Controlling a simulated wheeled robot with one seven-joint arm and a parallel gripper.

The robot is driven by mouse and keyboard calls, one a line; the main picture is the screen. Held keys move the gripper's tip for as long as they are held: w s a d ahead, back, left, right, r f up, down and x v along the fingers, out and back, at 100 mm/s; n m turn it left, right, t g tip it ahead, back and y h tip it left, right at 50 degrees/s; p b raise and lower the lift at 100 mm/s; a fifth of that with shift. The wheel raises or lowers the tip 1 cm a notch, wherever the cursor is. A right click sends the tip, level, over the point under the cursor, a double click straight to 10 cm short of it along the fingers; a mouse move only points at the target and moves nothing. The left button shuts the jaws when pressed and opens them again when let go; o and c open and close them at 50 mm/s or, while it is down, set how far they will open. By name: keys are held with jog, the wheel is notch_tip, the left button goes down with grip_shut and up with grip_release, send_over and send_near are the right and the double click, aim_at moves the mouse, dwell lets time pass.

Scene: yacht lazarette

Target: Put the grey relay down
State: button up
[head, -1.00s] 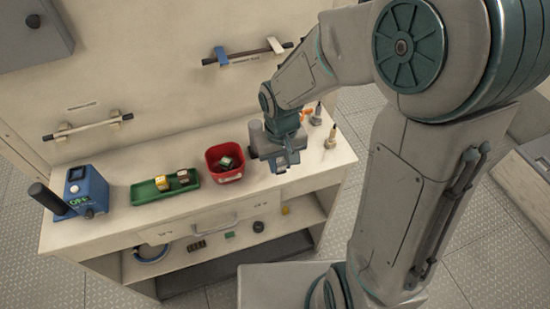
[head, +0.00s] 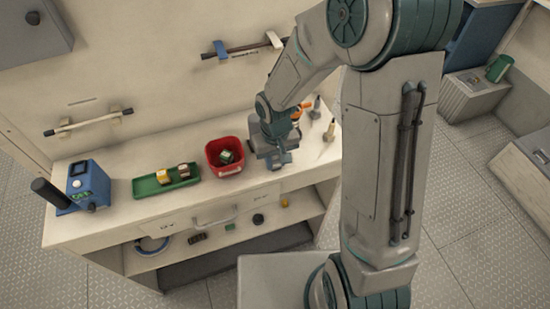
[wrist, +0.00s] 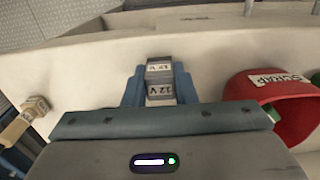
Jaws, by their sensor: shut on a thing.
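My gripper (head: 279,162) is over the right part of the white workbench (head: 125,217), just right of the red bin (head: 225,171). In the wrist view my gripper (wrist: 160,84) is shut on the grey relay (wrist: 160,77), a small block with white "12 V" labels held between the blue fingers. The head view does not show the relay clearly. I cannot tell whether its underside touches the bench. The red bin also shows in the wrist view (wrist: 290,118), labelled SCRAP, beside the gripper and apart from the relay.
A green tray (head: 144,190) holds a yellow and a brown block. A blue device (head: 90,184) stands at the bench's left end. Small tools (head: 329,132) stand at the right end. A shelf (head: 215,243) below holds several small parts. The front strip of the bench is clear.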

aim_at(276, 159)
jog(key=shift+f, duration=0.15)
jog(key=o, duration=1)
notch_tip(276, 159, up, 12)
jog(key=s+d+r+m+t, duration=0.1)
jog(key=s+d+r, duration=0.2)
jog(key=s+d, duration=0.1)
jog(key=s+d+r+m+t, duration=0.1)
jog(key=s+d+r, duration=0.2)
jog(key=s+d, duration=0.1)
jog(key=s+d+r+m+t, duration=0.1)
jog(key=s+d+r, duration=0.1)
jog(key=s+d, duration=0.1)
jog(key=shift+s+d+r+t, duration=0.15)
jog(key=shift+s+d+r, duration=0.05)
jog(key=shift+s, duration=0.25)
jog(key=shift+s+d+r+t, duration=0.15)
jog(key=shift+s+d+r, duration=0.05)
jog(key=shift+s, duration=0.2)
